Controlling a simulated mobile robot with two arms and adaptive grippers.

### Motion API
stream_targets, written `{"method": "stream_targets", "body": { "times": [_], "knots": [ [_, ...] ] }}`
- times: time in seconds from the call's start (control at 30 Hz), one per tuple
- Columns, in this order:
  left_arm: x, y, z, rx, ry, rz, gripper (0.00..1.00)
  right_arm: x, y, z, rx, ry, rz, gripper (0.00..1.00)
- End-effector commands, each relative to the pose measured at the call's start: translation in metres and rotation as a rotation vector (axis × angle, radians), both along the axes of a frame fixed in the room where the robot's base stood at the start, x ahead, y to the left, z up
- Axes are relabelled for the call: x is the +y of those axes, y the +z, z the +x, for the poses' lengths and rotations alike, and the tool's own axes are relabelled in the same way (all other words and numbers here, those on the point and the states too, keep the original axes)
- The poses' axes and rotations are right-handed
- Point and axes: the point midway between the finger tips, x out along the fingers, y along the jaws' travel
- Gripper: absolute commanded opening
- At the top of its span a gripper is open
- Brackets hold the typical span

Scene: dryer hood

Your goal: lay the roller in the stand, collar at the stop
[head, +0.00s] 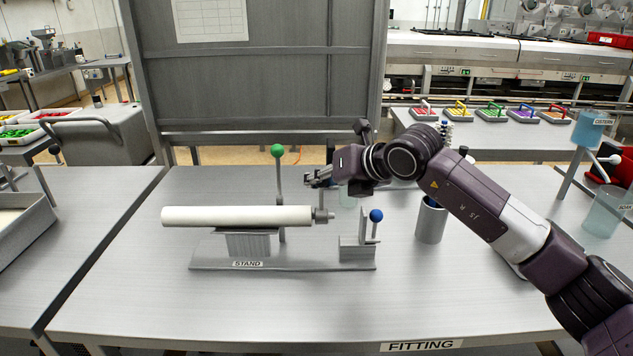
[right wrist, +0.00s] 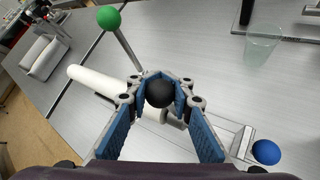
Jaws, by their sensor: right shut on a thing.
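A white roller (head: 235,216) lies left to right above the stand (head: 285,262), over its left support block (head: 248,243). Its grey collar and shaft end (head: 322,215) point right, a short gap from the stand's right bracket (head: 357,250). I cannot tell how firmly the roller rests. My right gripper (head: 315,178) is above and behind the collar end. In the right wrist view its blue pads are shut on a black ball (right wrist: 159,93), with the roller (right wrist: 95,83) below. What the ball is attached to is hidden. My left gripper is not in view.
A green-ball post (head: 278,165) rises behind the roller; a blue-ball post (head: 376,225) stands at the right bracket. A metal cup (head: 431,220) is right of the stand. A clear glass (right wrist: 262,45) stands behind. The table front is clear.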

Motion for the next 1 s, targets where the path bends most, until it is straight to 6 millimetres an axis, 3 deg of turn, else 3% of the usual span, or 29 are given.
{"method": "stream_targets", "body": {
  "times": [0.53,0.57,0.6,1.0],
  "knots": [
    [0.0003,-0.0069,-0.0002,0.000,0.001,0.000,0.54,0.0008,-0.0042,0.0002,-0.003,0.000,0.006,0.00],
    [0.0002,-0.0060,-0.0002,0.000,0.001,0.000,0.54,0.0008,-0.0032,0.0003,-0.004,-0.001,0.006,0.18],
    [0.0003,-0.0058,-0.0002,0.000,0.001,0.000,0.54,0.0007,-0.0033,0.0003,-0.004,0.000,0.005,0.22],
    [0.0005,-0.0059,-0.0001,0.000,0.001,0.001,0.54,0.0002,-0.0057,0.0000,-0.001,0.000,0.001,0.24]
  ]
}}
